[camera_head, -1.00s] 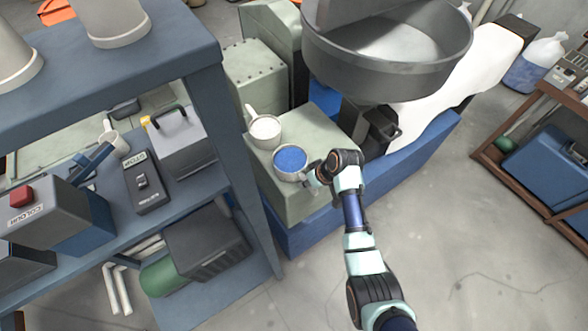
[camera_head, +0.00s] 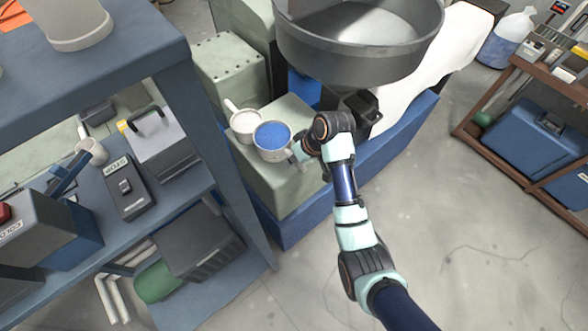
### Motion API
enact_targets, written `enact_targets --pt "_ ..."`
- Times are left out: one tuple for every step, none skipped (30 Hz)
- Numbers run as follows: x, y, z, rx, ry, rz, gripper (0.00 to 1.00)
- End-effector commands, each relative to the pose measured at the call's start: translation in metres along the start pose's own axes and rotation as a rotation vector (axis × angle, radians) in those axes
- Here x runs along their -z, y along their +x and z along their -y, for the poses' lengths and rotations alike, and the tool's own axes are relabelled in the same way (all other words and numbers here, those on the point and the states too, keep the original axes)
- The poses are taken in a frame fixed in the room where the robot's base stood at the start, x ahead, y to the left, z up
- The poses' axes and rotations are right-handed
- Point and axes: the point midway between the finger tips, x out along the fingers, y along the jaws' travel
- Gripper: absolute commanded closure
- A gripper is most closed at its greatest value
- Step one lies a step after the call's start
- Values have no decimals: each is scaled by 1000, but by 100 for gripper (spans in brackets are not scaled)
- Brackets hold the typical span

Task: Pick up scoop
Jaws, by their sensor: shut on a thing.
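A scoop with blue contents (camera_head: 272,134) is at the grey-green block (camera_head: 285,185), left of my arm. My gripper (camera_head: 296,154) is at its right side, shut on it where its handle appears to be. The handle and fingertips are small and mostly hidden. The scoop looks upright and slightly raised, though the gap beneath it is hard to judge. A second scoop with white contents (camera_head: 247,121) stands just behind and left, its pale handle pointing up and left. The blue-filled scoop partly overlaps it in view.
A large grey metal pan (camera_head: 360,55) hangs over the area behind my wrist. A blue shelf unit (camera_head: 190,110) with boxes and a labelled device (camera_head: 127,187) stands close on the left. A brown rack (camera_head: 500,125) is at the right. Open floor (camera_head: 450,240) lies between.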

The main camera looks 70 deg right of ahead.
Motion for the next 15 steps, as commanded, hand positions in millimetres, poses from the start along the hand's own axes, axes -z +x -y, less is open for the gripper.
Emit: enact_targets --pt "10 -17 3 -3 -4 -10 100" --pt "13 -26 5 -3 -4 -11 100" --pt "18 -36 7 -2 -5 -10 100" --pt "21 -44 9 -2 -4 -10 100" --pt "23 -51 10 -2 -3 -8 100" --pt "27 -61 12 -2 -4 -8 100" --pt "30 -67 14 -2 -4 -8 100" --pt "32 -72 15 -2 -3 -6 100" --pt "34 -79 16 -2 -2 -7 100" --pt "37 -87 18 -2 -2 -5 100" --pt "39 -91 19 -1 -2 -4 100" --pt "40 -95 20 -1 -2 -4 100" --pt "41 -97 21 -1 -2 -4 100" --pt "42 -98 21 0 -1 -4 100" --pt "42 -100 21 0 -1 -3 100"
